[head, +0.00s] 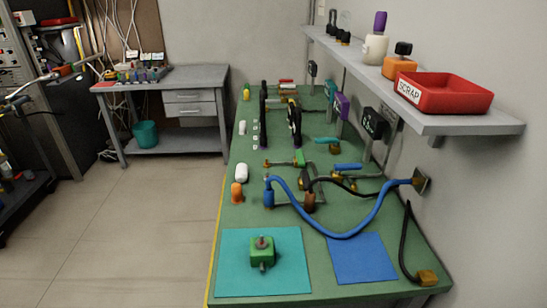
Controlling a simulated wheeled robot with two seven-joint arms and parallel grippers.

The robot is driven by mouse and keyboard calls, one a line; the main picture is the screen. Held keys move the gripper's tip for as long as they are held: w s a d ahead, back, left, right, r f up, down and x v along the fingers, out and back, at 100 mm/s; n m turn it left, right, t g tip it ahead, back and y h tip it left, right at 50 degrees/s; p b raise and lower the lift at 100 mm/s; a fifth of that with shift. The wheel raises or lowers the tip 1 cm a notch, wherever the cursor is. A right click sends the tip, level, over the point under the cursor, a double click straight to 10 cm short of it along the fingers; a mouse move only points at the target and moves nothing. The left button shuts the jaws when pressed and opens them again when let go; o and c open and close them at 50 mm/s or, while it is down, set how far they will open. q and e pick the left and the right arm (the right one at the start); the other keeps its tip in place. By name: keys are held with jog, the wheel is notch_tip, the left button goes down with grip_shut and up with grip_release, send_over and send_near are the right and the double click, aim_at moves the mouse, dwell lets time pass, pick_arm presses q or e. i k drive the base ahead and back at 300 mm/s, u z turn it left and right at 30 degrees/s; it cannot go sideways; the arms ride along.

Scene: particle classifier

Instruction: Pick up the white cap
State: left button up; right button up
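A rounded white piece (241,173), which looks like a cap, lies near the left edge of the green bench (245,217), just behind an orange piece (237,193). A smaller white piece (242,127) lies farther back along the same edge. I cannot tell for sure which of the two is the white cap. Neither gripper shows in the head view, and nothing touches either white piece.
A teal mat (230,277) bears a green block (262,252) at the front; a blue mat (362,262) lies beside it. A blue hose (345,235) arches over the bench. A shelf with a red scrap tray (450,93) overhangs the right side. Open floor lies left.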

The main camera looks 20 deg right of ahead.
aim_at(243, 124)
jog(key=k, duration=1.65)
jog(key=u, duration=0.8)
jog(key=i, duration=5.95)
jog(key=z, duration=3.15)
jog(key=i, duration=0.25)
jog(key=z, duration=0.05)
